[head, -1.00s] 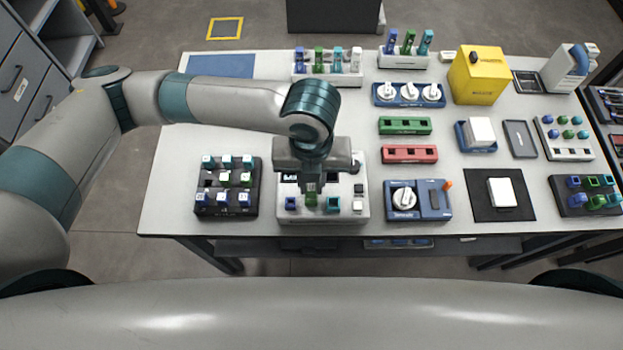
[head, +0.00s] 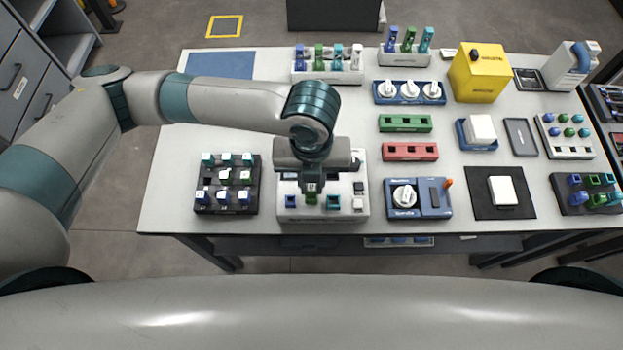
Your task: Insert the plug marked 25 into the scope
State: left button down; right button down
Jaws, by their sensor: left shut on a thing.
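The scope is probably the white box (head: 290,214) at the table's front edge, with blue, green and teal square ports along its front. My left gripper (head: 312,188) points straight down over it, shut on a small plug just above or at the green port (head: 311,199). The fingers hide most of the plug, and I cannot read its number or tell whether it is inside the port. A black plug rack (head: 226,210) left of the scope holds teal, green and blue plugs with white tops, with one empty hole at the middle row's left. My right gripper is out of view.
Right of the scope stands a blue device with a white dial (head: 405,196). Behind are a red block (head: 410,151), a green block (head: 405,123) and a rack of coloured tubes (head: 328,78). The table between the plug rack and the back left blue mat (head: 222,66) is clear.

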pick_arm(q)
jog(key=shift+f, duration=0.25)
jog(key=shift+f, duration=0.1)
dwell(0.7)
jog(key=c, duration=1.6)
grip_release()
jog(key=shift+r+p, duration=3.05)
jog(key=shift+p, duration=0.15)
